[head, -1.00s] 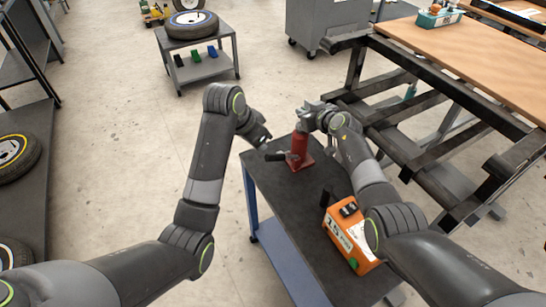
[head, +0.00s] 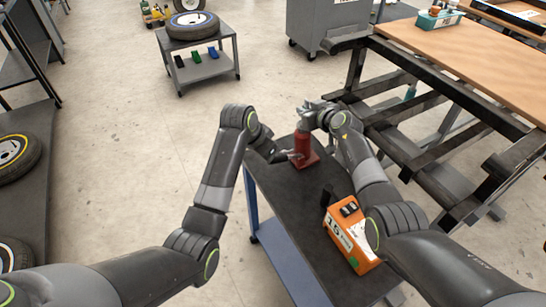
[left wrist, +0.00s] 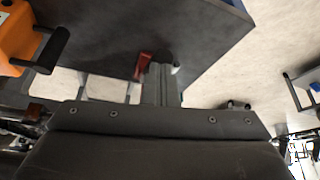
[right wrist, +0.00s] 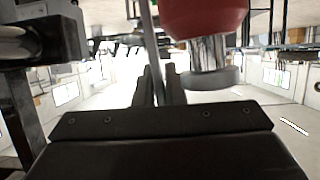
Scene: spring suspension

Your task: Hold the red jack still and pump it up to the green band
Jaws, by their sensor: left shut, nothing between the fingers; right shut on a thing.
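The red jack (head: 306,157) stands upright near the far end of the dark cart top. My right gripper (head: 306,113) is at the height of the jack's top. In the right wrist view the jack's red body (right wrist: 205,15) shows upside down, with its chrome ram (right wrist: 208,52) and round grey cap (right wrist: 213,80). My right fingers (right wrist: 163,88) are shut on a thin grey rod (right wrist: 149,35), seemingly the pump handle. My left gripper (head: 285,156) is shut and empty, close against the jack's left side; contact is unclear. I cannot make out the green band.
An orange case (head: 351,235) with a black handle lies on the cart top (head: 300,210), nearer me. A black metal frame and wooden bench (head: 480,70) stand to the right. A low table with a tyre (head: 192,24) stands beyond. The floor left of the cart is clear.

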